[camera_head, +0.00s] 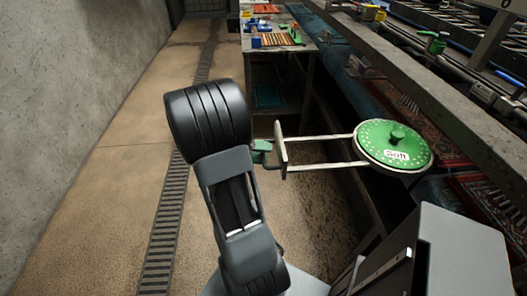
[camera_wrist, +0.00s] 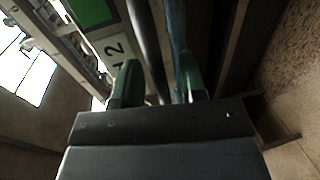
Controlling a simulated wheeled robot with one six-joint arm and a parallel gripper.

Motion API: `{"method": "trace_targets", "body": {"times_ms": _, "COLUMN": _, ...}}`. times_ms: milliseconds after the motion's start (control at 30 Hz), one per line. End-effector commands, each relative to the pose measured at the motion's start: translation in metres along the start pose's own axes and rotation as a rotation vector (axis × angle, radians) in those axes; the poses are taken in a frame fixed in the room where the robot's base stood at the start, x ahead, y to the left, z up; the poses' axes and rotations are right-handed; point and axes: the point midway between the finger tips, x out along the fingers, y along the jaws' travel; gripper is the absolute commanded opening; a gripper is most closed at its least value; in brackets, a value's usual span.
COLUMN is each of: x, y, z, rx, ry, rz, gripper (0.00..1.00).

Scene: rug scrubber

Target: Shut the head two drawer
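The head two drawer is pulled out in the head view. Its pale upright front (camera_head: 281,150) is joined by two rails to a round green scrubbing head (camera_head: 375,133) labelled "Soft". The wrist view shows part of a pale plate (camera_wrist: 114,52) with a "2" and a green patch. My gripper (camera_head: 262,148) is at the left side of the drawer front, by its dark handle. In the wrist view the two green fingers (camera_wrist: 158,80) stand apart, with a dark bar (camera_wrist: 144,40) running between them. Contact with the bar is unclear.
A work table (camera_head: 280,40) with small coloured items stands at the back. The machine's long grey beam (camera_head: 430,85) and a patterned rug (camera_head: 365,92) lie to the right. A grey box (camera_head: 465,255) is at front right. The floor (camera_head: 110,190) on the left is open, with a drain grate (camera_head: 165,225).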

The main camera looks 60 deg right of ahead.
Motion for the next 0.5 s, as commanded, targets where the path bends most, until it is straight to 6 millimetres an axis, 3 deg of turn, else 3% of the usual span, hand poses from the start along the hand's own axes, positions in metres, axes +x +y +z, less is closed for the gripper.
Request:
{"method": "trace_targets", "body": {"times_ms": 300, "x": 0.0019, "y": -0.0002, "z": 0.0, "rx": 0.0, "ry": 0.001, "rz": 0.0, "gripper": 0.38}}
{"method": "trace_targets", "body": {"times_ms": 500, "x": 0.0018, "y": -0.0002, "z": 0.0, "rx": 0.0, "ry": 0.001, "rz": 0.0, "gripper": 0.2}}
